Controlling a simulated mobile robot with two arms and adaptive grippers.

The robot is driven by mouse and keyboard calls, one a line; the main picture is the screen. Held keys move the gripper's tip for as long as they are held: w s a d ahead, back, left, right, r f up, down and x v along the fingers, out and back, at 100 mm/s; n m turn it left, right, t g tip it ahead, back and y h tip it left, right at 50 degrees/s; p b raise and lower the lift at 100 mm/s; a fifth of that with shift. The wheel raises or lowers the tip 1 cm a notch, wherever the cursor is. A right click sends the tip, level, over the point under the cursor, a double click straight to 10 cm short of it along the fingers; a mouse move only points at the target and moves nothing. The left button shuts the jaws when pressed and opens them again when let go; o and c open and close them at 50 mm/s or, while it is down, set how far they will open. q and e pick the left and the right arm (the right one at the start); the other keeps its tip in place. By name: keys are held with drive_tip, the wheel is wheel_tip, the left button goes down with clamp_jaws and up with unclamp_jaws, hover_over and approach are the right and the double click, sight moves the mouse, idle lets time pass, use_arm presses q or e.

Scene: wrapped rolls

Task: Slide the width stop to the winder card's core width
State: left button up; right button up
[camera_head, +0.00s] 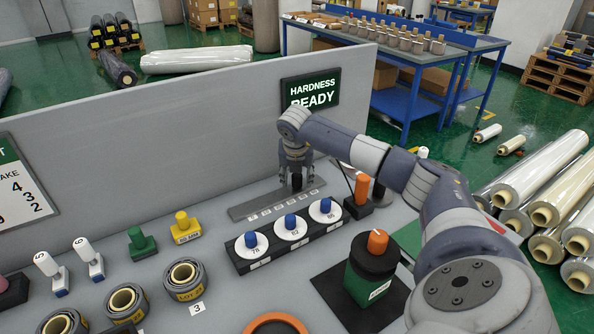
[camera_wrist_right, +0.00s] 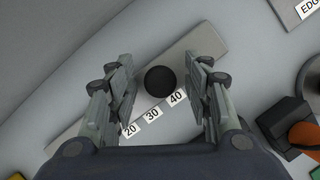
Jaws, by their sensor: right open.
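The width stop is a dark round knob (camera_wrist_right: 160,79) on a light grey scale rail (camera_wrist_right: 80,127); the rail also shows in the head view (camera_head: 246,211). In the wrist view the number labels 20, 30 and 40 show along the rail, and the knob is just above the 40 label (camera_wrist_right: 176,97). My right gripper (camera_head: 297,184) is over the rail. Its open fingers (camera_wrist_right: 161,88) are on either side of the knob, with a gap on each side. A white card (camera_head: 24,185) at the left edge is cut off; it shows the numbers 4, 3 and 2. My left gripper is not in view.
A black holder with blue-knobbed white discs (camera_head: 291,227) stands in front of the rail. An orange-handled tool (camera_head: 362,188) stands right of it, and a green block with an orange knob (camera_head: 371,268) in front. A grey panel with a HARDNESS READY screen (camera_head: 312,91) rises behind.

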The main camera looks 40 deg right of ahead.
drive_tip(key=v, duration=1.1)
drive_tip(key=shift+r, duration=0.3)
drive_tip(key=shift+s+a+f, duration=0.1)
drive_tip(key=shift+s, duration=0.1)
